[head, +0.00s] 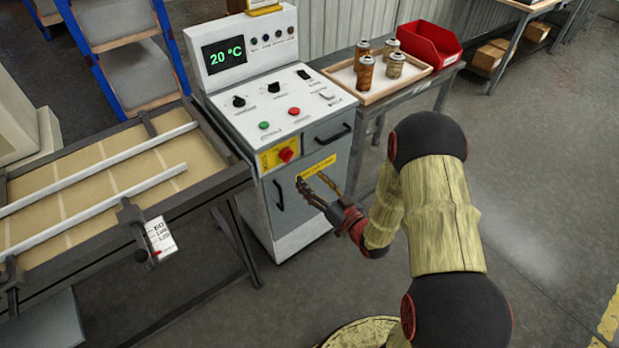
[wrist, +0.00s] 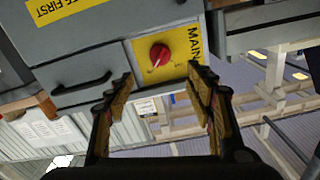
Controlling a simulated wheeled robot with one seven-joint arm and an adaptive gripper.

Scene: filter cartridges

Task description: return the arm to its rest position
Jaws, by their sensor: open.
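My arm (head: 443,215) reaches in from the right side of the head view, bent downward at its far joint. My gripper (head: 322,187) is open and empty in front of the lower front of the grey-white control cabinet (head: 325,131). In the wrist view the two fingers of my gripper (wrist: 165,95) stand apart with nothing between them. Beyond them are a red rotary switch (wrist: 159,55) on a yellow plate and a dark drawer handle (wrist: 80,83). I cannot tell whether the fingertips touch the cabinet.
A side table holds a wooden tray (head: 372,96) with several filter cartridges (head: 365,72) and a red bin (head: 428,42). A framed bench (head: 100,190) with metal rails stands left of the cabinet. Open floor (head: 545,190) lies to the right.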

